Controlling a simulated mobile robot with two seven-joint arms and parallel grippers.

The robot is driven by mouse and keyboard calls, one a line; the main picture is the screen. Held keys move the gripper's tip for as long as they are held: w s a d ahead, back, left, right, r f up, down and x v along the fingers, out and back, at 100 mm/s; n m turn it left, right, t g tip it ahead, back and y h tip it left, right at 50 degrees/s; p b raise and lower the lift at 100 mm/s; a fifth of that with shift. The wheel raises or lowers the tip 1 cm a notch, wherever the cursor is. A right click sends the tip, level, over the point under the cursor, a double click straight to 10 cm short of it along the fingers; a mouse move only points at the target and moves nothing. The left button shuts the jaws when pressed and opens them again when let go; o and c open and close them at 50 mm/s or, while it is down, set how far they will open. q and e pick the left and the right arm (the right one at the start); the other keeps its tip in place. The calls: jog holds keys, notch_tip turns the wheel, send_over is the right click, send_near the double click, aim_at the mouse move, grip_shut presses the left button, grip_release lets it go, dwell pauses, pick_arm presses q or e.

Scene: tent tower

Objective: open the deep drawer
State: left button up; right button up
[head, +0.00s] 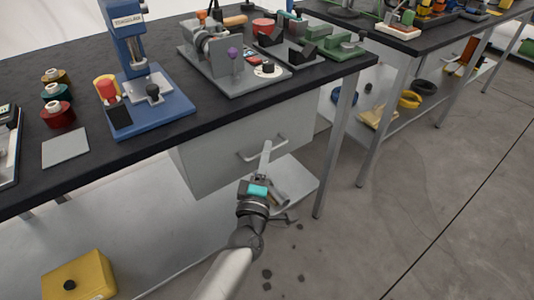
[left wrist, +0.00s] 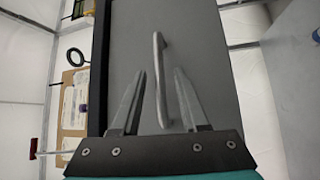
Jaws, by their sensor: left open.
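The deep drawer (head: 225,155) is a grey box under the black worktop. Its front looks flush under the table edge, with no visible gap. A pale bar handle (head: 276,150) runs across the front. My left gripper (head: 266,146) is in front of the drawer at the handle. In the left wrist view, the handle (left wrist: 159,55) stands between the two open fingers, one on each side. I cannot tell whether either finger touches it. The drawer front (left wrist: 205,45) fills the middle of that view. My right gripper is not in view.
The black worktop (head: 75,99) above carries a blue press (head: 150,110), a grey machine (head: 215,50) and several spools. A lower shelf (head: 190,225) holds a yellow box (head: 75,280). A table leg (head: 338,140) stands right of the drawer. The floor (head: 410,200) beyond is mostly clear.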

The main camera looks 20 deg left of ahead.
pick_arm(q)
jog(key=shift+w+a+r, duration=0.1)
jog(key=shift+w, duration=0.75)
grip_shut()
dwell(0.9)
